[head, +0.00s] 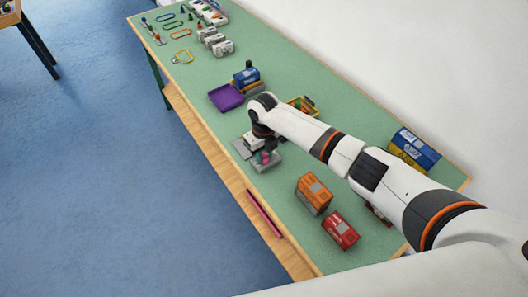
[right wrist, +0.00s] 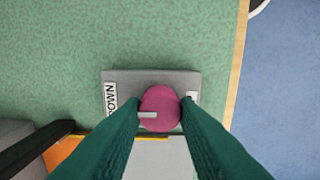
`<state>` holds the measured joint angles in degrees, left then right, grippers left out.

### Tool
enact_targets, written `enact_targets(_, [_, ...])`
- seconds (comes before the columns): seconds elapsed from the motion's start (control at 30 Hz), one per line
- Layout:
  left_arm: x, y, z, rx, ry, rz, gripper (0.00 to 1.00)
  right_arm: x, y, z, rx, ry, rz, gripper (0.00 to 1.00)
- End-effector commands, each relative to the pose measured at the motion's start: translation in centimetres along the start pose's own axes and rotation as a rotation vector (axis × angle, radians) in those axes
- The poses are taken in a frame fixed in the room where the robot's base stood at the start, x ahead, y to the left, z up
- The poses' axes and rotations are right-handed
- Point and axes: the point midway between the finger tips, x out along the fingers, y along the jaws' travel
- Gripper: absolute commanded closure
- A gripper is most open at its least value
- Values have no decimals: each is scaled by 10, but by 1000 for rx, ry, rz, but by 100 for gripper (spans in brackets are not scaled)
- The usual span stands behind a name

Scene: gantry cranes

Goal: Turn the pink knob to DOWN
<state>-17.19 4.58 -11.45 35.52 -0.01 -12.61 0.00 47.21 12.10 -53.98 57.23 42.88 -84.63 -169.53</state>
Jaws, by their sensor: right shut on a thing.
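The pink knob (right wrist: 161,107) sits on a grey box (right wrist: 150,76) on the green table. In the right wrist view my right gripper (right wrist: 160,112) has its two green fingers on either side of the knob, shut on it. A white pointer line on the knob points left, towards the side with the DOWN label (right wrist: 110,99). A second white label at the right is mostly hidden by a finger. My left gripper is not in view.
An orange box (head: 313,194) and a red box (head: 341,230) stand nearer the front. A pink stick (head: 264,213) lies along the table's wooden edge. A purple tray (head: 226,97) and a blue box (head: 247,76) are farther back. A blue and yellow box (head: 414,150) stands at the right.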

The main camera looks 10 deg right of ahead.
Motion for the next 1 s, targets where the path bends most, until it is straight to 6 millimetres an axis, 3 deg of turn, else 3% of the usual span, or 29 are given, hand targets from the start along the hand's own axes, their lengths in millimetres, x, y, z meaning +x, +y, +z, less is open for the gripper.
enact_targets(0.23, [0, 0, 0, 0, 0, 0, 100, 0, 0, 0, -2, -1, 0, 95])
enact_targets(0.27, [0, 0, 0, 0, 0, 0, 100, 0, 0, 0, -2, -1, 0, 68])
enact_targets(0.37, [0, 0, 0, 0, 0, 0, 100, 0, 0, 0, -1, -1, 0, 51])
enact_targets(0.73, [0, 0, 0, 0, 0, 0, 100, -5, 0, 0, 1, 1, 1, 51])
enact_targets(1.0, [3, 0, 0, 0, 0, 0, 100, -53, 1, -1, -1, 5, 2, 51])
